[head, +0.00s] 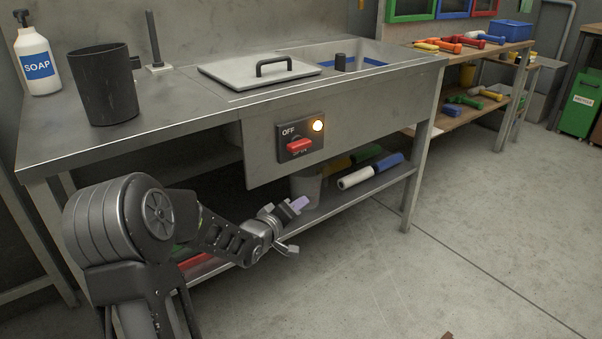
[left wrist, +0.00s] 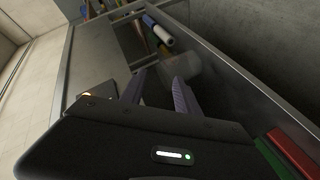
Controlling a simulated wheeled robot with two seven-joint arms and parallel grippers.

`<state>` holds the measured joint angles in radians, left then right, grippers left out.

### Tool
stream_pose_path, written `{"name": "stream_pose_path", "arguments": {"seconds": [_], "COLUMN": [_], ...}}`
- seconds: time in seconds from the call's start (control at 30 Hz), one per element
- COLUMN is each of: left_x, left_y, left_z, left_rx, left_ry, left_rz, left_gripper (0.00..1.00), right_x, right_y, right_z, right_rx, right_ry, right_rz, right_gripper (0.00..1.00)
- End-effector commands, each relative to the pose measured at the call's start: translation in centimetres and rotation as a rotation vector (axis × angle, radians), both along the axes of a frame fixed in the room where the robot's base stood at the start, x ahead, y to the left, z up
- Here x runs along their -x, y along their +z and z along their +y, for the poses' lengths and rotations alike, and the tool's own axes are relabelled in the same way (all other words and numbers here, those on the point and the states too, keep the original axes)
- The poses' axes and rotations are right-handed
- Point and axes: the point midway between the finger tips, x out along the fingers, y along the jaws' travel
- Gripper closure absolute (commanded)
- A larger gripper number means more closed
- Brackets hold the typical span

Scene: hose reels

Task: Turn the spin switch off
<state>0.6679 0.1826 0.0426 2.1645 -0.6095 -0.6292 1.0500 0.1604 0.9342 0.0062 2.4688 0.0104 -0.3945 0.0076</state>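The spin switch is a dark panel (head: 285,153) on the front apron of the metal sink bench. My right gripper is not in view.
The bench top carries a soap bottle (head: 37,62), a black bin (head: 105,86) and a lid with a handle (head: 262,73). The floor at the right front is mostly clear.

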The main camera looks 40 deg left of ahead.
Motion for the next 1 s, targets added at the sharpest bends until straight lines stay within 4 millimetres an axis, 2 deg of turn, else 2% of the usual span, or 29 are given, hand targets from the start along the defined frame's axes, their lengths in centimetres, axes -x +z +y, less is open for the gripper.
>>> {"name": "stream_pose_path", "arguments": {"seconds": [0.03, 0.1, 0.2, 0.3, 0.4, 0.6, 1.0], "left_x": [0.1, 0.1, 0.1, 0.3, 0.3, 0.1, 0.1], "left_y": [1.6, 5.0, 8.8, 11.5, 12.9, 14.0, 14.1], "left_z": [1.7, 2.7, 3.5, 3.9, 3.7, 3.1, 3.0], "left_rx": [0.012, 0.06, 0.132, 0.217, 0.33, 0.51, 0.543], "left_ry": [0.025, 0.034, 0.037, 0.031, 0.023, 0.013, 0.013], "left_rz": [-0.064, -0.133, -0.217, -0.282, -0.323, -0.367, -0.371], "left_gripper": [0.62, 0.62, 0.62, 0.62, 0.62, 0.62, 0.62], "right_x": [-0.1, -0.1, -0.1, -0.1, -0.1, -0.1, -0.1], "right_y": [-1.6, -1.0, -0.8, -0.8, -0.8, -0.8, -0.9], "right_z": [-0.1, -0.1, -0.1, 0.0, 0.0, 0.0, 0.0], "right_rx": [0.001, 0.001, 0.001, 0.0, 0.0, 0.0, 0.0], "right_ry": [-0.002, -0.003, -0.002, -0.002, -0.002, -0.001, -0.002], "right_rz": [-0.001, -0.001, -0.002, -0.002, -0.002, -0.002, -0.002], "right_gripper": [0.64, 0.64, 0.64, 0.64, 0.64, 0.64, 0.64]}}
